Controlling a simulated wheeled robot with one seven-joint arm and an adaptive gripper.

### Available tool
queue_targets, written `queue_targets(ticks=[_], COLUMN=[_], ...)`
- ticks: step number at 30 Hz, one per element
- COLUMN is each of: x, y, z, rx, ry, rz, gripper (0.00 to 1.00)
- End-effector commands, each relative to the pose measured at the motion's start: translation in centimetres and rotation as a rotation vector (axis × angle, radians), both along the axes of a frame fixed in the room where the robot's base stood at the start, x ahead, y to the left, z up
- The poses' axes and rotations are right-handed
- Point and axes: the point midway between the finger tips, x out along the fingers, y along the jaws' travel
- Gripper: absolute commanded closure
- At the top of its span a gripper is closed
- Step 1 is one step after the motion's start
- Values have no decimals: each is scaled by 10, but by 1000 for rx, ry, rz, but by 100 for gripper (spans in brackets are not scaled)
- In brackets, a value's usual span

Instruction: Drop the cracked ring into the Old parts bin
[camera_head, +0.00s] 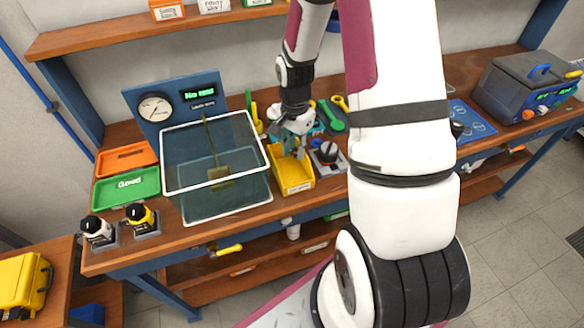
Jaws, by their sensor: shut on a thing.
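My gripper (299,150) points down over the yellow bin (297,185) near the front edge of the bench. The bin is open at the top and has a label on its front that is too small to read. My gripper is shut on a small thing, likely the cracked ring. The ring itself cannot be made out between the fingers. The fingertips appear at or just above the back part of the bin, and the exact height is hard to tell.
A clear water tank (222,205) stands just left of the bin. A black-knobbed fixture (328,153) stands close on its right. A grey case (525,88) stands far right.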

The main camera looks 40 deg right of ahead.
Motion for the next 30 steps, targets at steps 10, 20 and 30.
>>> queue_targets(ticks=[10,20,30], x=[0,1,1], y=[0,-1,-1], z=[0,8,71], rx=[0,-1,-4], ry=[0,-2,-6], rz=[0,0,-1], gripper=[52,52,52])
